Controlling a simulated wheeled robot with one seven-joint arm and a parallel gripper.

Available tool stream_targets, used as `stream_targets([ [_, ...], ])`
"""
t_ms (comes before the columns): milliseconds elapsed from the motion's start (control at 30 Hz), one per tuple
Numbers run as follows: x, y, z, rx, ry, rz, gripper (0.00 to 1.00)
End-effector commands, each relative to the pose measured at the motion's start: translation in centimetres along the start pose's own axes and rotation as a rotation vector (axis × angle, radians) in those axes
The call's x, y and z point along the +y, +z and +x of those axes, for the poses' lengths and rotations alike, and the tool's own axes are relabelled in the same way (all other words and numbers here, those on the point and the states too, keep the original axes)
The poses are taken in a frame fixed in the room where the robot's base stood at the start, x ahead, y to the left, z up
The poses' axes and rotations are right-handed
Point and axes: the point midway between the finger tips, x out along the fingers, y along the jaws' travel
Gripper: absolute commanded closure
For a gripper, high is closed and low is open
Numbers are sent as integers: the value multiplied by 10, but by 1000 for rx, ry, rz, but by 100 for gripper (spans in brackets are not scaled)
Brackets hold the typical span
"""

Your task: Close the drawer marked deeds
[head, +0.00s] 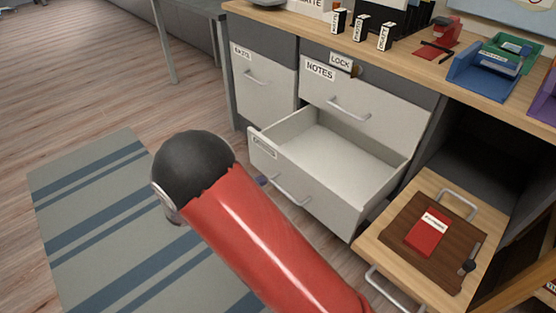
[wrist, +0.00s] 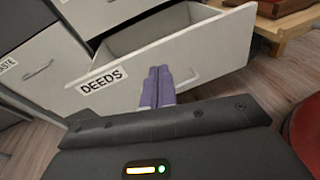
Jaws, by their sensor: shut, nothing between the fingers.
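The deeds drawer (head: 300,181) is pulled out from the lower part of the desk unit and looks empty inside. In the wrist view its white front (wrist: 218,58) carries the label DEEDS (wrist: 102,80) and a metal bar handle (wrist: 185,84). My gripper (wrist: 157,72) is shut and empty, its purple fingers pointing at the drawer front near the handle. I cannot tell whether they touch it.
Above is the closed NOTES drawer (head: 365,100), with a LOCK label (head: 341,62). A closed drawer (head: 264,88) is to the left. At right, a low wooden cart (head: 382,242) holds a board and red book. A striped rug (head: 100,215) covers the floor at left.

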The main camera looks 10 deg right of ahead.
Motion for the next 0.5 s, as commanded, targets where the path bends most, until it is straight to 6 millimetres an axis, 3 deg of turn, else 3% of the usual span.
stream_targets([
  [100, 15, -27, -19, -91, 107, -88, 100],
  [233, 22, -40, -29, -137, 164, -128, 100],
  [367, 24, -40, -23, -147, 172, -135, 100],
  [500, 27, -37, -1, -146, 168, -135, 100],
])
